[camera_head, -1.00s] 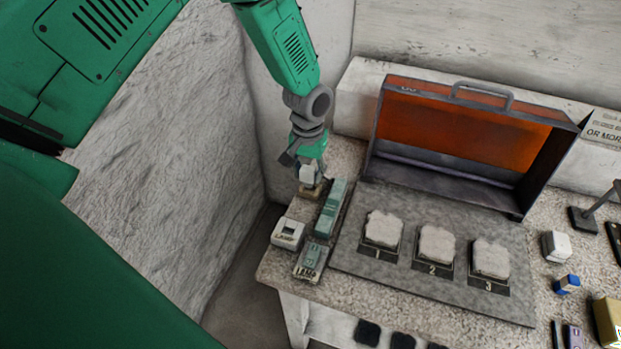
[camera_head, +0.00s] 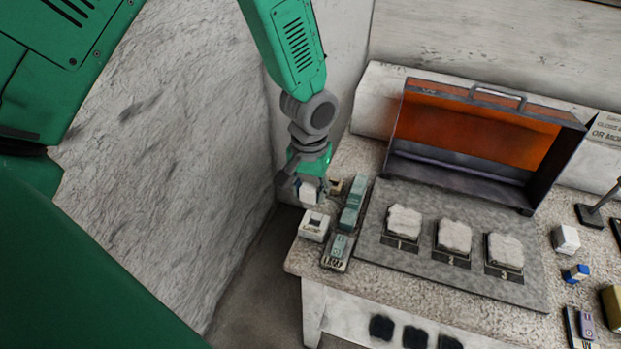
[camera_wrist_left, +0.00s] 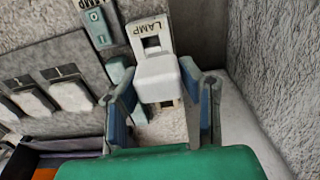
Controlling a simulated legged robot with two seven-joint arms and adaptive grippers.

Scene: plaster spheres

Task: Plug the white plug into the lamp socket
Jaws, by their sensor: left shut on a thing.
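My left gripper (camera_head: 304,186) is shut on the white plug (camera_head: 308,192), just behind the lamp socket. In the left wrist view the plug (camera_wrist_left: 157,80) sits between the two blue-grey fingers (camera_wrist_left: 155,92). The lamp socket is a white box with a dark square opening (camera_head: 313,227), at the table's left front corner. In the left wrist view the socket (camera_wrist_left: 150,28) shows its LAMP lettering and opening, and the plug overlaps its near edge. I cannot tell whether they touch. My right gripper is not in view.
A strip with green blocks (camera_head: 357,192) and a LAMP-labelled switch (camera_head: 339,248) run beside the socket. An open orange-lined case (camera_head: 470,130) and white blocks on a grey plate (camera_head: 375,250) stand right. A rough wall (camera_head: 190,130) stands left.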

